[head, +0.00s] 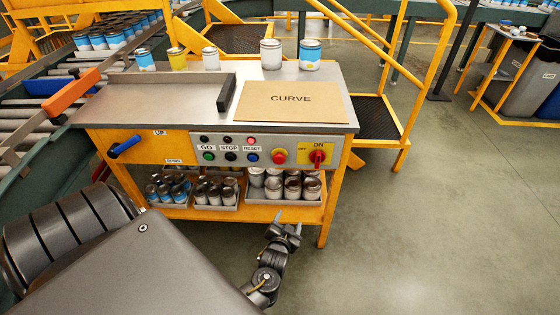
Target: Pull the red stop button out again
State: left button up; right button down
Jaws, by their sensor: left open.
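My right gripper is not in view.
A red ON/OFF rotary switch (318,156) sits just right of the button. GO, STOP and RESET buttons lie to its left. A blue-handled lever (126,146) is further left. Cans fill trays on the lower shelf (220,213). A CURVE board (291,101) lies on top.

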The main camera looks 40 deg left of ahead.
aim_at(279, 160)
pick_arm(q)
jog(key=w+a+r+n+t+y+b, duration=0.15)
jog(key=a+r+n+y, duration=0.35)
jog(key=r, duration=0.8)
jog(key=shift+m, duration=0.7)
jog(key=x, duration=0.9)
jog(key=shift+w+a+r, duration=0.1)
jog(key=shift+a+r, duration=0.05)
jog(key=shift+a, duration=0.4)
jog(key=shift+w+a, duration=0.45)
jog(key=shift+w, duration=0.1)
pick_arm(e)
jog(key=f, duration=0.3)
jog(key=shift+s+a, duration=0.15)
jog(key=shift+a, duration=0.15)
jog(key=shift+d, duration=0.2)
